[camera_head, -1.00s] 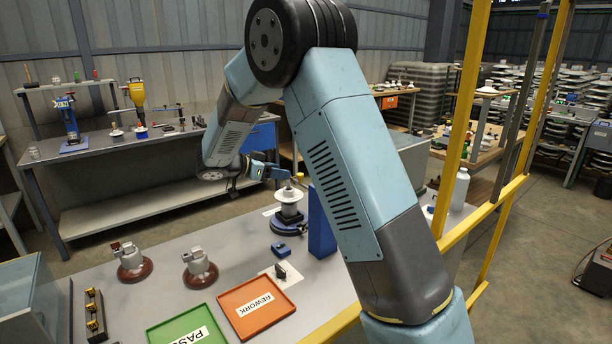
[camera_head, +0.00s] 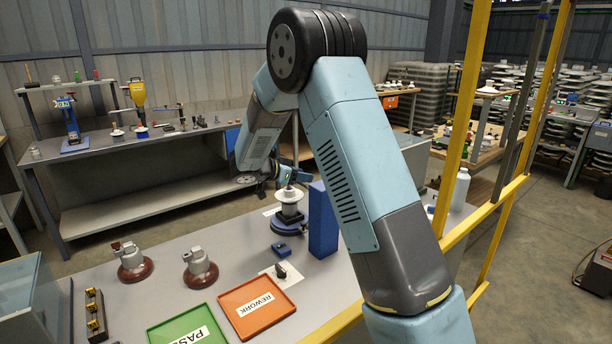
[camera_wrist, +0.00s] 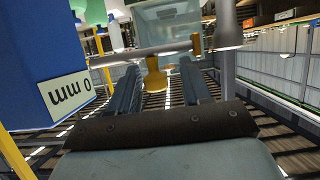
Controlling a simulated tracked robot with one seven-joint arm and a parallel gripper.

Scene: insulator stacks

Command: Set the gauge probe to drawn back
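The gauge stands on the bench in the head view: a white insulator disc (camera_head: 289,196) on a dark blue base (camera_head: 288,226), beside a tall blue block (camera_head: 322,222). In the wrist view a blue block with a "0 mm" label (camera_wrist: 67,96) fills the left side. A grey rod (camera_wrist: 145,51) runs across, with a yellow paddle-like piece (camera_wrist: 155,78) below it and a yellow bracket (camera_wrist: 197,45) near its right end. My gripper (camera_head: 290,177) is just above the insulator. Its fingers in the wrist view (camera_wrist: 158,70) are apart, with the yellow piece showing between them; contact is unclear.
A green PASS tray (camera_head: 188,328) and an orange REWORK tray (camera_head: 257,308) lie at the front of the bench. Two brown insulators with grey caps (camera_head: 200,268) stand to the left. A yellow frame post (camera_head: 463,120) rises at the right.

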